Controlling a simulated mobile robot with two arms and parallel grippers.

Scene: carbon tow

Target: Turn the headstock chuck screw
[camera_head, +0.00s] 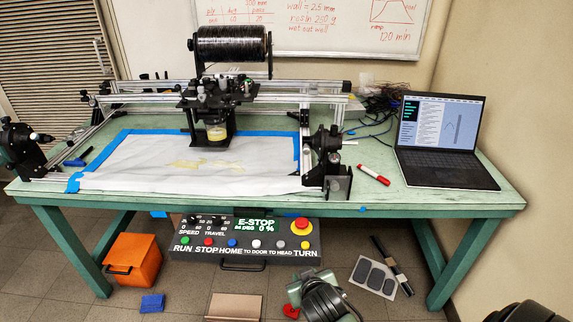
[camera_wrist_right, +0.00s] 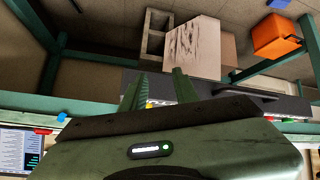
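A black chuck stand (camera_head: 327,150) stands at the right end of the bench rig, beside the blue-taped sheet. A second black chuck unit (camera_head: 22,146) stands at the far left end. I cannot tell for sure which is the headstock, and its chuck screw is too small to make out. My right gripper (camera_wrist_right: 159,90) is open and empty in the right wrist view, in front of the control panel.
The control panel (camera_head: 246,241) hangs under the bench front; its display reads E-STOP and 0 %. A laptop (camera_head: 440,137) and red marker (camera_head: 374,175) lie on the right. A black carriage (camera_head: 216,95) sits mid-rail. An orange crate (camera_head: 134,258) stands on the floor.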

